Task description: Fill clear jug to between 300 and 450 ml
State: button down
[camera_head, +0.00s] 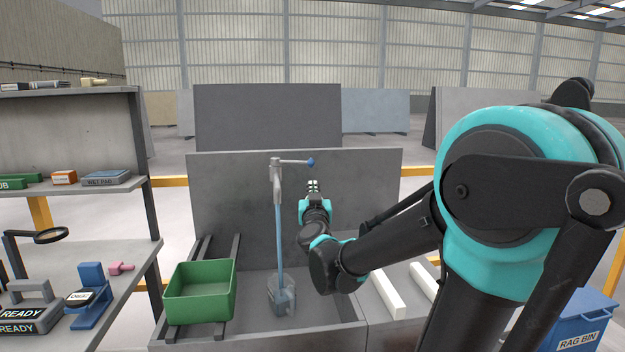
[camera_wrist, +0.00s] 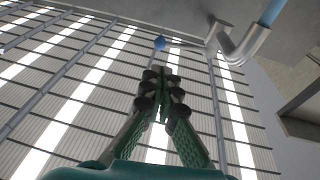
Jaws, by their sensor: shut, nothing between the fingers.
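The clear jug (camera_head: 282,299) stands upright in the stone sink under the tap. A blue stream of water (camera_head: 280,240) runs from the tap (camera_head: 276,178) down into it. The water level and any markings are too small to read. The tap's lever ends in a blue knob (camera_head: 311,162), pointing right. My gripper (camera_head: 313,186) is shut and empty just below the knob, pointing up. In the wrist view the shut fingers (camera_wrist: 161,74) are close to the knob (camera_wrist: 159,43) with a small gap in the picture; the tap (camera_wrist: 235,42) and stream (camera_wrist: 271,12) show at upper right.
A green crate (camera_head: 200,291) sits on rails left of the jug. White bars (camera_head: 388,292) lie on the right slab. A shelf unit (camera_head: 141,165) with tools stands at the left. A blue rag bin (camera_head: 580,322) is at lower right. A stone backboard (camera_head: 370,190) rises behind the tap.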

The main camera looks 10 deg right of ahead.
aim_at(311, 165)
jog(key=x, duration=1.3)
jog(key=shift+w, duration=0.2)
jog(key=shift+w+d, duration=0.35)
jog(key=shift+w, duration=0.4)
jog(key=shift+w+d, duration=0.4)
jog(key=shift+w, duration=0.3)
jog(key=shift+w+d, duration=0.35)
jog(key=shift+w, duration=0.4)
jog(key=shift+s, duration=0.1)
